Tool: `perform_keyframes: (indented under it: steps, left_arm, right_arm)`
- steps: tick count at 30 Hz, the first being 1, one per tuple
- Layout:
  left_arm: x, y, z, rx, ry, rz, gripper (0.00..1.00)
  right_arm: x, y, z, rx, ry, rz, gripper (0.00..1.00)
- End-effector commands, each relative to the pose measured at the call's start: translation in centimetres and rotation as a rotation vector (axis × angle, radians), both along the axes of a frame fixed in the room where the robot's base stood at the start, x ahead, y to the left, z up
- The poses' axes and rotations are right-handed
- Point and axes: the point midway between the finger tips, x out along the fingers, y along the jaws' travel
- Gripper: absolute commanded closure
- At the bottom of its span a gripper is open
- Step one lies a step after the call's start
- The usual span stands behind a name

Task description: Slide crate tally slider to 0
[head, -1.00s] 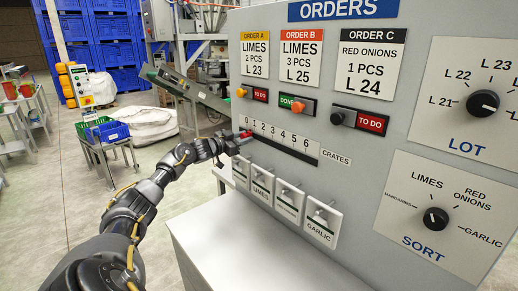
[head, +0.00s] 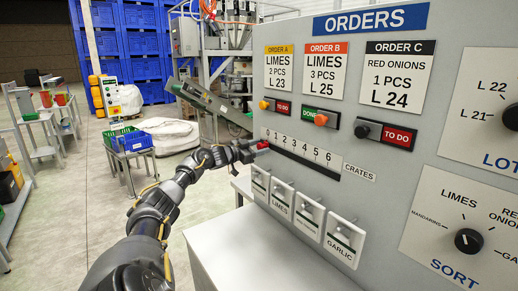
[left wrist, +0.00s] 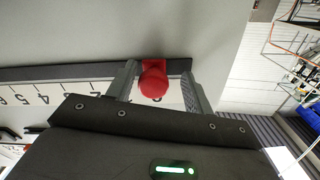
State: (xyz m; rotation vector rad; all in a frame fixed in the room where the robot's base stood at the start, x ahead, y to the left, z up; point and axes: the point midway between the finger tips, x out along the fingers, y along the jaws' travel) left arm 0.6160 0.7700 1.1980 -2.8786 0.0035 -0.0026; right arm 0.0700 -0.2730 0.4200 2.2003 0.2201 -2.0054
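The crate tally slider has a red knob (head: 262,146) at the left end of its dark slot (head: 308,164), by the 0 of the scale. In the left wrist view the red knob (left wrist: 153,80) stands between the two fingers of my left gripper (left wrist: 160,88), near the slot's end. The fingers are apart, with a visible gap between the knob and the right finger. The scale (left wrist: 60,92) appears upside down there, and part of it is hidden by the gripper. In the head view my left gripper (head: 250,150) is at the knob. My right gripper is out of view.
Order buttons (head: 321,120) sit above the slider, and crop switches (head: 310,213) hang below it. The SORT dial (head: 468,241) and LOT dial (head: 511,116) are to the right. A pale ledge (head: 250,250) juts out below the panel.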

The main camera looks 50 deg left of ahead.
Motion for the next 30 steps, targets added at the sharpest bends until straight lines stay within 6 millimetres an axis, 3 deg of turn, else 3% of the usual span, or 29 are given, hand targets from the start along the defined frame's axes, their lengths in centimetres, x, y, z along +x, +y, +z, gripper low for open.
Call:
perform_keyframes:
  steps: [8, 30]
  left_arm:
    - [-0.6, 0.0, -0.4, -0.002, 0.002, -0.001, 0.48]
    - [-8.8, 0.1, -0.4, -0.003, 0.001, -0.001, 0.48]
  right_arm:
    - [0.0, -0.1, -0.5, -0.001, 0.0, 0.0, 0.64]
    - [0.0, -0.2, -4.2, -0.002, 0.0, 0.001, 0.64]
